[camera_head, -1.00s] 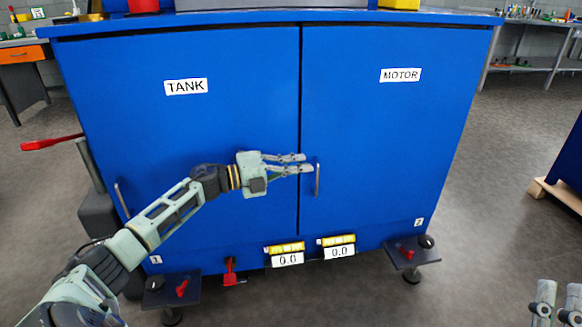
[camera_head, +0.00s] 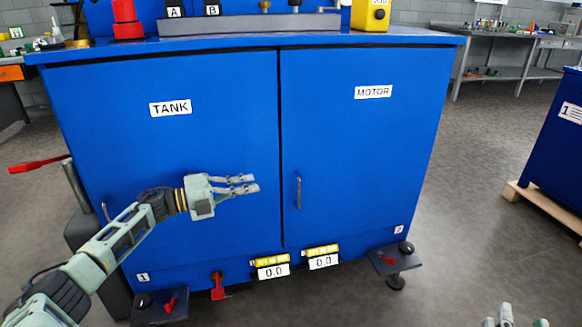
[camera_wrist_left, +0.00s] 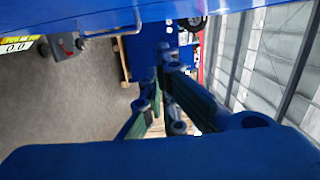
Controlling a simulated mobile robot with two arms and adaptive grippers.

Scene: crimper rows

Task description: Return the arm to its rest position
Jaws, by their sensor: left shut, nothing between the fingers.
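My left gripper (camera_head: 256,183) is shut and empty, held in front of the TANK door (camera_head: 190,130) of the blue cabinet. Its fingers point right, toward the vertical handle (camera_head: 299,193) of the MOTOR door (camera_head: 365,140), with a gap in the picture between tips and handle. Both doors look closed. In the left wrist view the fingers (camera_wrist_left: 165,85) show close up with nothing between them. Only the tips of my right gripper (camera_head: 516,321) show at the bottom right edge; the rest is cut off.
Red-levered feet (camera_head: 160,308) and (camera_head: 395,260) jut from the cabinet's front corners. Two 0.0 displays (camera_head: 273,271) and (camera_head: 323,262) sit low on its front. A blue unit on a pallet (camera_head: 530,205) stands at right. The grey floor (camera_head: 460,220) between is open.

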